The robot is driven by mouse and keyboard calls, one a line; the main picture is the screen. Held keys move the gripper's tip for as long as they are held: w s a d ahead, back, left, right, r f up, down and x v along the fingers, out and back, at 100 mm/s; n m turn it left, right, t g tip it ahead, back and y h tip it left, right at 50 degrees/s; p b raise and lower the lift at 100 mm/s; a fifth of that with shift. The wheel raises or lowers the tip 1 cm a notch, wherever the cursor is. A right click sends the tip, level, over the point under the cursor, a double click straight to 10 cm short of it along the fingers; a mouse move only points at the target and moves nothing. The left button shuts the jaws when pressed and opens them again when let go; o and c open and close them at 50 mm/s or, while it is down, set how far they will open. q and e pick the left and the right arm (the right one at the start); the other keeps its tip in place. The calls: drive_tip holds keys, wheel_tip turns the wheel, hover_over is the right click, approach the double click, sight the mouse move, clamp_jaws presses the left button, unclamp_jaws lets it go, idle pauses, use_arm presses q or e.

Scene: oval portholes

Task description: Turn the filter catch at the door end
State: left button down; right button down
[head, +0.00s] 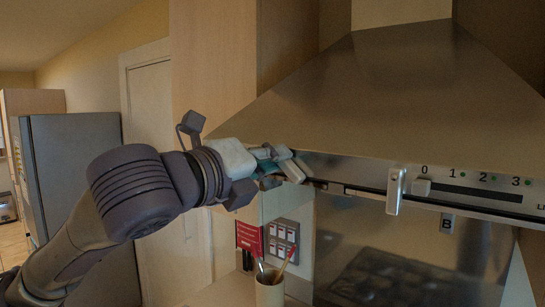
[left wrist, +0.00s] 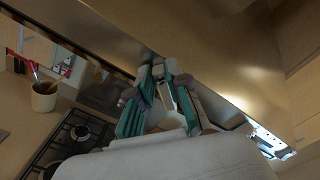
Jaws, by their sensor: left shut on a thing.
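The range hood (head: 390,80) fills the right of the head view, with a dark slot along its front lip. My left gripper (head: 286,165) is at the left end of this lip, towards the door, and is shut. In the left wrist view its teal-padded fingers (left wrist: 164,88) reach up to the hood's edge. A pale piece, apparently the filter catch (left wrist: 166,96), shows between them. The fingers cover most of it, so I cannot tell how far it is turned. My right gripper is not in view.
A white upright piece (head: 395,190) and a slider knob (head: 421,187) by numbers 0 to 3 sit along the lip. A "B" tag (head: 447,223) hangs below. A utensil cup (head: 270,289) stands under the hood; a hob (left wrist: 72,138) lies below. The door (head: 152,105) is at left.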

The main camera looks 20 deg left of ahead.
use_arm(q)
drive_tip(key=shift+f+n, duration=0.1)
drive_tip(key=shift+n, duration=3.6)
drive_tip(key=c, duration=1.1)
unclamp_jaws()
drive_tip(key=shift+v, duration=6)
